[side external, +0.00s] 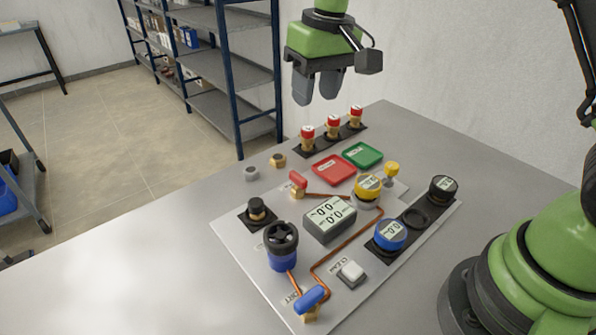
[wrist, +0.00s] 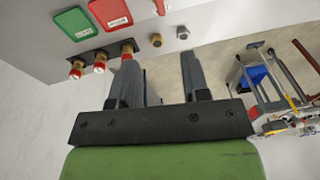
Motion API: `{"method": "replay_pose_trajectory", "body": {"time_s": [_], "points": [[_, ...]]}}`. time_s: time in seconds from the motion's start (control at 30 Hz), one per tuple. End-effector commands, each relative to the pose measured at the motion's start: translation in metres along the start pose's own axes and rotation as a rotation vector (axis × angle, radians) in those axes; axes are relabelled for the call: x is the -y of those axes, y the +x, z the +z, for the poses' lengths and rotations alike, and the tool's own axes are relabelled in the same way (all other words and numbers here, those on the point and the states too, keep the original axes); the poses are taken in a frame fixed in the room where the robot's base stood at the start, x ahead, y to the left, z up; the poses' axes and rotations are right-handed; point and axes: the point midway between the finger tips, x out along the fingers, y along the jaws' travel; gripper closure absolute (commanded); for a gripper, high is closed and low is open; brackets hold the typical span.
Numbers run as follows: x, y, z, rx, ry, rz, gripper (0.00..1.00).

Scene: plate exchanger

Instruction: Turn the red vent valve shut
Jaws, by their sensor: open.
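The red vent valve (side external: 298,180) has a small red lever handle on a brass body, at the far left part of the panel (side external: 232,232), where a copper pipe (side external: 330,195) meets it. In the wrist view a red piece of it (wrist: 160,6) seems to show at the top edge, mostly cut off. My gripper (side external: 318,95) is open and empty, high above the far end of the table, well apart from the valve. Its two fingers also show in the wrist view (wrist: 158,62), with nothing between them.
Three red-capped brass fittings (side external: 333,122) stand in a row at the back, below my gripper. Red (side external: 333,169) and green (side external: 362,155) trays lie near the valve. A gauge box (side external: 330,219), yellow gauge (side external: 367,187) and blue-handled valve (side external: 311,298) crowd the panel. The left tabletop is clear.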

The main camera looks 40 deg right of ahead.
Motion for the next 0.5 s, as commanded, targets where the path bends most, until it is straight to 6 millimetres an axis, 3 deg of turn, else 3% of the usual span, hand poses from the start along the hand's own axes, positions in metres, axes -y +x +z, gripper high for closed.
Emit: {"method": "replay_pose_trajectory", "body": {"time_s": [0.03,0.2,0.5], "points": [[0.002,0.021,-0.007,0.034,-0.017,0.014,0.57],[0.005,0.068,-0.019,0.101,-0.059,0.047,0.57],[0.005,0.102,-0.019,0.131,-0.077,0.061,0.57]]}}
